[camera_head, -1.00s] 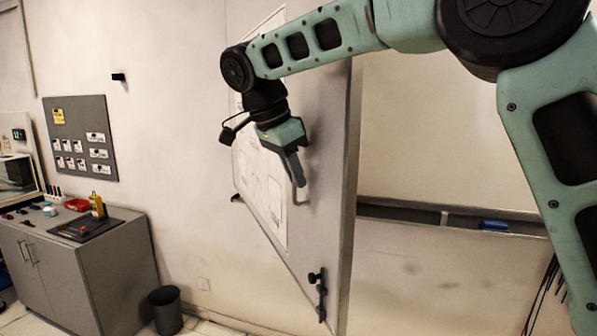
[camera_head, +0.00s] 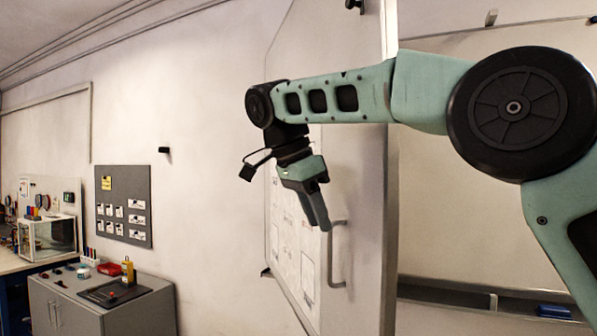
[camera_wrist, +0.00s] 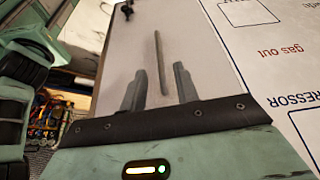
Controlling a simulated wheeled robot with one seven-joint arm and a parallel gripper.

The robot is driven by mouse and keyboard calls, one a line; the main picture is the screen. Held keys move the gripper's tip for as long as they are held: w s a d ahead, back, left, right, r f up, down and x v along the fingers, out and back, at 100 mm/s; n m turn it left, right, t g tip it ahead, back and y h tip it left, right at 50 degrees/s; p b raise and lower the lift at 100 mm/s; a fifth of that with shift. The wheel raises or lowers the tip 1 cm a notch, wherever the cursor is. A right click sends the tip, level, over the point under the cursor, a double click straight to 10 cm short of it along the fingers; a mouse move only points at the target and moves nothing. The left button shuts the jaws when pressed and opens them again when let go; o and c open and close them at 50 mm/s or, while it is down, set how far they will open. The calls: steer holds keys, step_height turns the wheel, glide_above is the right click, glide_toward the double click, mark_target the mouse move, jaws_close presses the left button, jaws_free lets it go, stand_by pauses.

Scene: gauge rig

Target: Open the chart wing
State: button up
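The chart wing (camera_head: 358,200) is a tall grey panel with a printed chart (camera_head: 290,225) on its face. It stands swung out from the wall, its near edge toward me. Its bar handle (camera_head: 338,255) is upright near that edge. Nothing is held. The wing's lower part is out of the head view.
A white board (camera_head: 490,160) with a ledge (camera_head: 480,296) lies right of the wing. A grey cabinet (camera_head: 140,312) with small tools stands at the lower left, below a grey label board (camera_head: 124,205).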

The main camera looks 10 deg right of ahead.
steer(key=p+v, duration=0.4)
steer(key=v, duration=0.5)
steer(key=shift+r, duration=0.35)
